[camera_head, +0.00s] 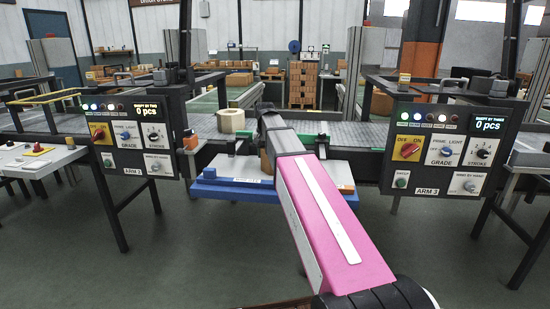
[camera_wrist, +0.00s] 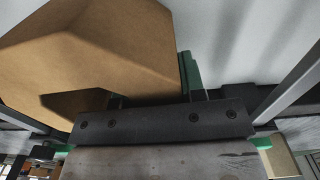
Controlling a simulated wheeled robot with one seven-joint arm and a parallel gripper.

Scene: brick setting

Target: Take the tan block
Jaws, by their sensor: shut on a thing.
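In the wrist view the tan block (camera_wrist: 95,45), brown with angled faces, fills the upper left, close to the camera. My gripper (camera_wrist: 155,98) is shut on it. A green finger pad shows at its right side; the other finger is mostly hidden. In the head view my gripper (camera_head: 266,150) is largely hidden behind my pink arm, above the blue-edged tray stand. Only a small brown piece of the tan block (camera_head: 265,162) shows beside the arm there.
A pale beige many-sided block (camera_head: 230,121) stands on the grey conveyor (camera_head: 335,133) behind. The blue tray stand (camera_head: 215,195) lies in front of it. Control panels, left (camera_head: 132,135) and right (camera_head: 445,148), flank the space. The floor in front is clear.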

